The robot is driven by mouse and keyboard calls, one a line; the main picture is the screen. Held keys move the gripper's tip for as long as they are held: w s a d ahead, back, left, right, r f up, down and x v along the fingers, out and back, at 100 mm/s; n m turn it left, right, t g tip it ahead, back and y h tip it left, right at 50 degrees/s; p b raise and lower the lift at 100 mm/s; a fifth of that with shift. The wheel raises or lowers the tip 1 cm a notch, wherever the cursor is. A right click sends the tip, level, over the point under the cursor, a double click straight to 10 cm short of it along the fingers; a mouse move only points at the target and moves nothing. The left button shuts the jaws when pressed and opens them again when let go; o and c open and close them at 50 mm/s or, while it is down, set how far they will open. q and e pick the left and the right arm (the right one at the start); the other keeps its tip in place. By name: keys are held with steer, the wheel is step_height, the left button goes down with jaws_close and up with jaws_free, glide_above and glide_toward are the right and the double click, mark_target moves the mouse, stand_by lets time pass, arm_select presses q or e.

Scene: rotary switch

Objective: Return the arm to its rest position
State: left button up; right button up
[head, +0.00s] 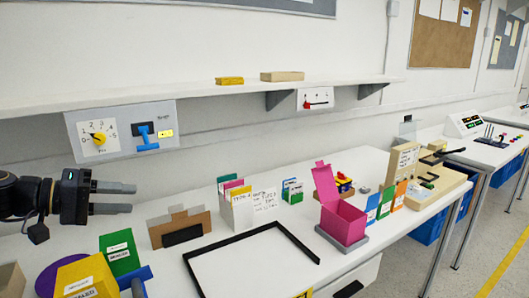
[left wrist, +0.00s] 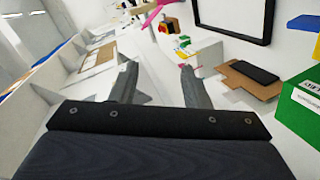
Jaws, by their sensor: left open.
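The switch panel (head: 121,131) is mounted on the wall below the shelf at the left of the head view. It carries a yellow rotary knob (head: 99,139) on a numbered white dial and a blue lever (head: 146,137) beside it. My left gripper (head: 132,198) comes in from the left, below the panel and above the table's left part. Its two fingers point right, apart and empty. The fingers also show in the left wrist view (left wrist: 160,84), spread with nothing between them. My right gripper is not in view.
Near my left gripper stand a cardboard holder with a black item (head: 181,229), a green box (head: 120,253) and a yellow box (head: 86,278). A black frame (head: 250,235), file cards (head: 254,203) and an open pink box (head: 342,220) lie further right. The shelf (head: 200,91) runs above.

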arm_select(q)
steer(key=s+d+f+g+y, duration=0.1)
steer(key=s+d+f+y, duration=0.3)
steer(key=s+f, duration=0.85)
steer(key=s+d+f+g+y, duration=0.1)
steer(key=s+d+f+y, duration=0.4)
steer(key=s+f, duration=0.75)
step_height(320, 180, up, 15)
steer(key=s+p, duration=0.2)
steer(key=p, duration=1)
steer(key=shift+a, duration=0.15)
